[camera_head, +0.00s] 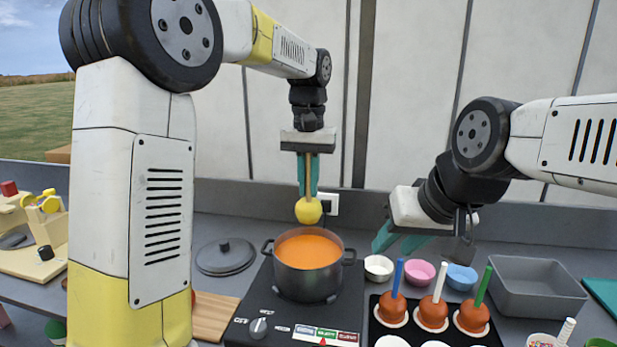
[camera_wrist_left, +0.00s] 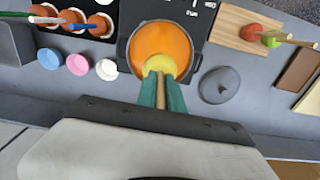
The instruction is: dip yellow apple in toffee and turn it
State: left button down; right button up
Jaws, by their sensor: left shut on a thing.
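The yellow apple (camera_head: 308,210) is on a wooden stick (camera_head: 308,172), hanging upright with the apple at the bottom. My left gripper (camera_head: 308,190) is shut on the stick and points down. The apple hangs above the back part of the pot (camera_head: 308,280), which is full of orange toffee (camera_head: 308,250). In the left wrist view the apple (camera_wrist_left: 160,65) overlaps the near edge of the toffee (camera_wrist_left: 165,42). The visible apple skin is plain yellow. My right gripper (camera_head: 400,240) is right of the pot; its teal fingers look apart, with nothing seen between them.
The pot stands on a black hob (camera_head: 262,300). A lid (camera_head: 226,257) lies to its left, near a wooden board (camera_head: 212,316). To the right are small bowls (camera_head: 420,273), a black tray (camera_head: 455,336) with coated apples on coloured sticks, and a grey bin (camera_head: 540,290).

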pick_arm(q)
notch_tip(320, 180, down, 16)
dwell(1.4)
dwell(0.3)
dwell(3.9)
